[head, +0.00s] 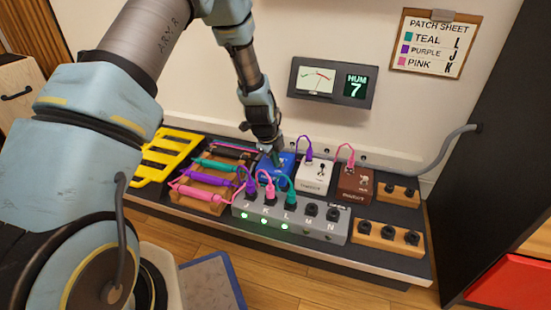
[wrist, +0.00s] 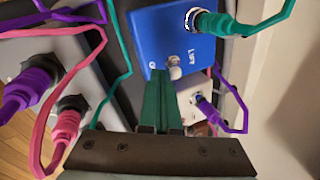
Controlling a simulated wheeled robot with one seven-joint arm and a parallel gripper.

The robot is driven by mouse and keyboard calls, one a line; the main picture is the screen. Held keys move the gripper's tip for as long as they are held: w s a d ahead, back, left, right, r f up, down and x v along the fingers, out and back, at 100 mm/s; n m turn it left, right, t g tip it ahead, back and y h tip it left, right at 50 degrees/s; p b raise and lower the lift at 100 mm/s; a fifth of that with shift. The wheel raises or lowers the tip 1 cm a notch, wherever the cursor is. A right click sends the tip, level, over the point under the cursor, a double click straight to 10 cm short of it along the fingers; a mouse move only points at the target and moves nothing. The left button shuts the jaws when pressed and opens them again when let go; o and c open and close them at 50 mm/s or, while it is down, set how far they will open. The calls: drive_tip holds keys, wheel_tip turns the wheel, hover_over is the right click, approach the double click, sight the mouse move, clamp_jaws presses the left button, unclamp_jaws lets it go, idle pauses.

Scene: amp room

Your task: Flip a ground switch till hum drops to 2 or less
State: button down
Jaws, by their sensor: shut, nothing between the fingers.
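The hum meter (head: 333,83) on the wall reads HUM 7. My gripper (head: 276,158) is shut and empty, over the blue box (head: 283,167). In the wrist view its green fingertips (wrist: 158,78) are beside the small metal ground switch (wrist: 175,70) on the blue box (wrist: 160,35); I cannot tell if they touch. "LIFT" is printed next to that switch; its lean is unclear. A teal plug (wrist: 208,22) sits in the blue box. A white box (head: 314,174) and a brown box (head: 355,184) stand to the right, each with a small switch.
The grey socket box (head: 292,222) has purple, pink and teal plugs in J, K and L, with green lights lit below. Cables arch close around my gripper. The patch sheet (head: 436,43) lists teal L, purple J, pink K. A yellow rack (head: 165,155) stands left.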

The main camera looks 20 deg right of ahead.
drive_tip(key=shift+w+d+r+p, duration=0.1)
drive_tip(key=shift+r+p, duration=0.2)
drive_tip(key=shift+p, duration=0.25)
drive_tip(key=p, duration=0.1)
drive_tip(key=g+y+p, duration=0.1)
drive_tip(key=p, duration=0.1)
drive_tip(key=shift+w+d+r, duration=0.3)
drive_tip(key=shift+r, duration=0.05)
drive_tip(key=shift+w+d+r+g+y+p, duration=0.1)
drive_tip(key=shift+w+d+g+y+p, duration=0.15)
drive_tip(key=shift+g+y+p, duration=0.55)
drive_tip(key=shift+f, duration=0.2)
drive_tip(key=shift+r+p, duration=0.65)
drive_tip(key=shift+r, duration=0.15)
